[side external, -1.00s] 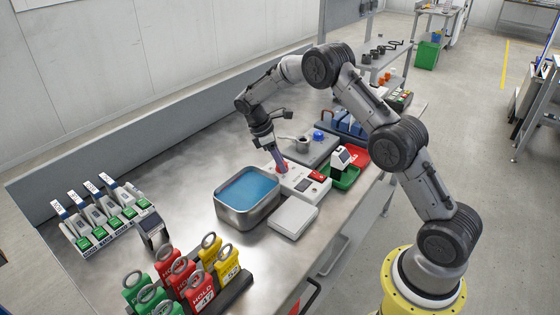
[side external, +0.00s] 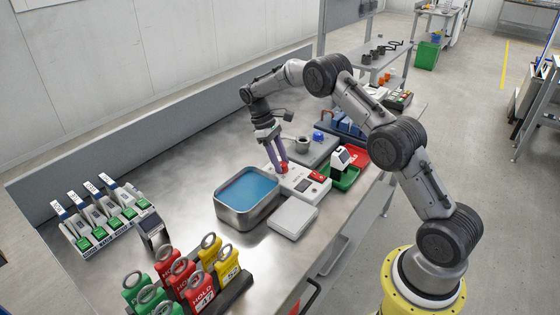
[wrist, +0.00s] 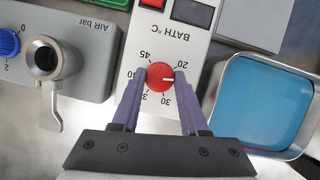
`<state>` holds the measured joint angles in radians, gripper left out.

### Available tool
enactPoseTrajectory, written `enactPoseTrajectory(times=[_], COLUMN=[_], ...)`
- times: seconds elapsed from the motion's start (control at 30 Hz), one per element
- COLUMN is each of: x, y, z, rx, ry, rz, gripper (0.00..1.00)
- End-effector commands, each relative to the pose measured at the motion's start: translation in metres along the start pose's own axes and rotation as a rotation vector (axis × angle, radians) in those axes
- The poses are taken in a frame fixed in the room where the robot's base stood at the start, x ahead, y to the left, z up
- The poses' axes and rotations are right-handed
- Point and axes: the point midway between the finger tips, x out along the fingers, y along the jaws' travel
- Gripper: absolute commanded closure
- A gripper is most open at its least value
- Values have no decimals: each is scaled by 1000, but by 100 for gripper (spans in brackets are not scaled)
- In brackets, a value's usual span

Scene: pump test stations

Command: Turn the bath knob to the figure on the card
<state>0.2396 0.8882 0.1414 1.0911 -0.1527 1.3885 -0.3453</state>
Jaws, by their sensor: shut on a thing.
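The bath knob (wrist: 160,76) is a round red dial on a white unit marked BATH °C (wrist: 160,30). Its white mark points right in the wrist view, between the figures 20 and 30. The figure there is hidden by a finger. My gripper (wrist: 162,80) is shut on the knob, one purple finger on each side. In the side view my gripper (side external: 277,167) points down onto the white unit (side external: 300,182) beside the blue bath (side external: 245,190). I cannot make out a card with a readable set figure.
The AIR bar unit (wrist: 85,35) with a grey lever stands to the left in the wrist view. A white block (side external: 294,217) lies in front of the unit. A green tray (side external: 345,182) is to its right. Red, yellow and green tags (side external: 200,285) stand at the front.

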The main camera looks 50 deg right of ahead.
Motion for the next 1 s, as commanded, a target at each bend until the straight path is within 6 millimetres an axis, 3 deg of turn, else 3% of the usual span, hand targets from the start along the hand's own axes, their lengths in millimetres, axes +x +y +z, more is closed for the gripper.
enactPoseTrajectory(times=[0.43,1.0], x=[-1,-2], y=[2,2], z=[0,0], rx=[246,295], ry=[4,5], rz=[-102,-122], gripper=[100,100])
